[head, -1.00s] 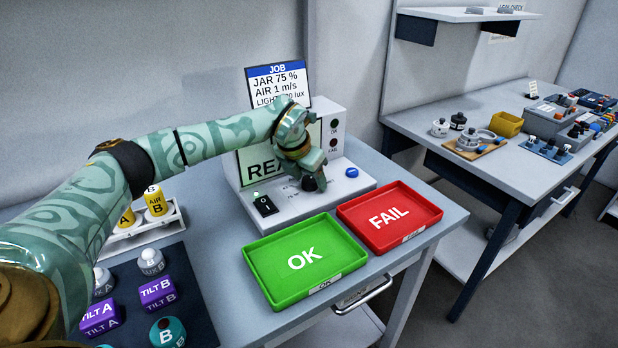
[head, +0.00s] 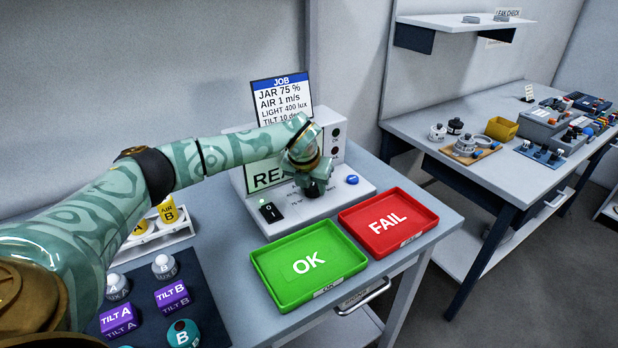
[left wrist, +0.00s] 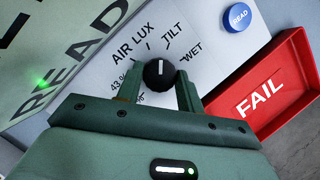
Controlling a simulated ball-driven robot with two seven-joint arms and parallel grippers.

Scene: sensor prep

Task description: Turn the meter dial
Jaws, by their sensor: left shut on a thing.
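The meter (head: 337,197) is a white box with a READ screen, standing at the back of the table. Its black dial (left wrist: 159,73) has a white pointer line and sits among the labels AIR, LUX, TILT and WET. In the left wrist view the line points up the picture, roughly between LUX and TILT. My left gripper (head: 314,186) is at the dial, and the left wrist view shows its two fingers (left wrist: 158,88) on either side of the dial, shut on it. In the head view the gripper mostly hides the dial. My right gripper is not in view.
A green OK tray (head: 258,268) and a red FAIL tray (head: 345,219) lie in front of the meter. A blue button (head: 352,180) and a black switch (head: 270,212) flank the dial. Labelled sensors stand on a dark mat (head: 207,312) at the left. A JOB card (head: 280,97) stands behind.

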